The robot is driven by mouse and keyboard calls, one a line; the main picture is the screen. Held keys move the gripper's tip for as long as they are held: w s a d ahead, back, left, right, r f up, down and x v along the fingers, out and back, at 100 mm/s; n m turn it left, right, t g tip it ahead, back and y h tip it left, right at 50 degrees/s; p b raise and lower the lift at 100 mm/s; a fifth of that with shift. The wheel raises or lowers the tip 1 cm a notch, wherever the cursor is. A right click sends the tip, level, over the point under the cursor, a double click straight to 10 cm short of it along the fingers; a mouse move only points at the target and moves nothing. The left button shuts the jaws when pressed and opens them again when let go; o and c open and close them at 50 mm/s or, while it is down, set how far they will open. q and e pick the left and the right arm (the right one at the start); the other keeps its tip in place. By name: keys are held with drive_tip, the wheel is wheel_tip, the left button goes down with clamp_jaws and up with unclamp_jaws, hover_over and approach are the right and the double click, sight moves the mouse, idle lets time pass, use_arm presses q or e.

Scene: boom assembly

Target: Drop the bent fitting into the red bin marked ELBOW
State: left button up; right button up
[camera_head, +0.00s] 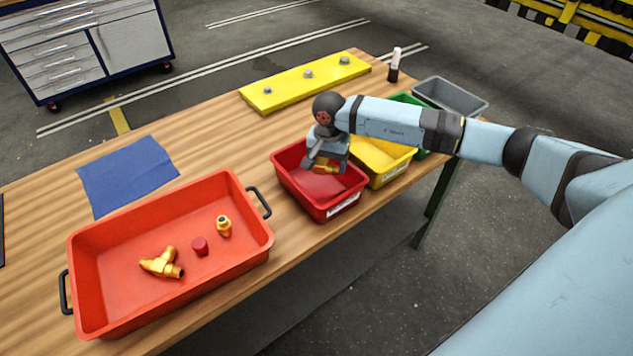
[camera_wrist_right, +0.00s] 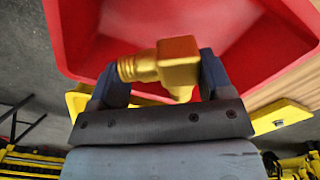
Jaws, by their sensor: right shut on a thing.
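My right gripper (camera_head: 321,162) is over the red bin (camera_head: 293,158) and shut on a brass bent fitting (camera_head: 327,168). In the right wrist view the bent fitting (camera_wrist_right: 168,66) sits between the two dark fingers of the right gripper (camera_wrist_right: 160,78), with the red bin's inside (camera_wrist_right: 170,20) beyond it. The fitting appears above the bin floor; its exact height is hard to tell. The bin has a white label (camera_head: 344,204) on its front, too small to read. My left gripper is not in view.
An orange-red tray (camera_head: 90,250) at the left holds a brass branched fitting (camera_head: 162,263), a red cap (camera_head: 200,246) and a small brass fitting (camera_head: 224,226). Yellow (camera_head: 384,172), green (camera_head: 408,98) and grey (camera_head: 450,95) bins stand right of the red bin. A yellow plate (camera_head: 290,86) lies behind.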

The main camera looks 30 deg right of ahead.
drive_tip(key=o, duration=1.1)
drive_tip(key=shift+c, duration=0.2)
drive_tip(key=shift+r, duration=0.15)
drive_tip(key=shift+r, duration=0.3)
wheel_tip(320, 180, up, 13)
drive_tip(key=b, duration=0.2)
